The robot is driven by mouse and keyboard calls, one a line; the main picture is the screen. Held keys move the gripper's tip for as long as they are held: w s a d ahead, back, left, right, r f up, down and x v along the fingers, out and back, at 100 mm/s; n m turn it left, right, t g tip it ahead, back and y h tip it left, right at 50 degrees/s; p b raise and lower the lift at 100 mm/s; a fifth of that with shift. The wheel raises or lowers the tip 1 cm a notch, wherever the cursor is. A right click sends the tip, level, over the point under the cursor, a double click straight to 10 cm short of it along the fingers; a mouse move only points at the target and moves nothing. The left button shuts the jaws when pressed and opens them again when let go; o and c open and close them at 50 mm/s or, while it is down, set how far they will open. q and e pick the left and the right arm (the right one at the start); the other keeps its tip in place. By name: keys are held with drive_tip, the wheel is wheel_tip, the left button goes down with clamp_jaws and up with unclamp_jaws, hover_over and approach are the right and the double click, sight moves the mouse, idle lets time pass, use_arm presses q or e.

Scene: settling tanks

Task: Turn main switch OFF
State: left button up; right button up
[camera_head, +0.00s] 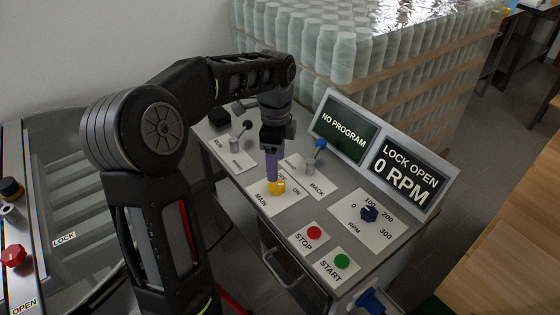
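The main switch (276,188) is a yellow knob on a white plate marked MAIN, with ON lettering at its right and a partly hidden label behind it. My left arm reaches in from the left and over the panel. My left gripper (272,176) points down with its bluish fingers right at the yellow knob. The fingers look close together, but whether they grip the knob or only touch it is not clear.
The grey control panel (326,267) also carries a red STOP button (313,233), a green START button (341,261), a dark blue RPM knob (369,213) and levers behind. Screens (404,179) read NO PROGRAM, LOCK OPEN and 0 RPM. Stacked bottles (336,55) stand behind.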

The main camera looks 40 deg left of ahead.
sight(277, 187)
use_arm(q)
drive_tip(key=shift+w+a+r, duration=0.15)
drive_tip(key=shift+w, duration=0.05)
drive_tip(key=shift+s, duration=0.1)
drive_tip(key=shift+f+p, duration=0.3)
drive_tip(key=shift+f, duration=3.6)
drive_tip(key=shift+c, duration=0.2)
clamp_jaws()
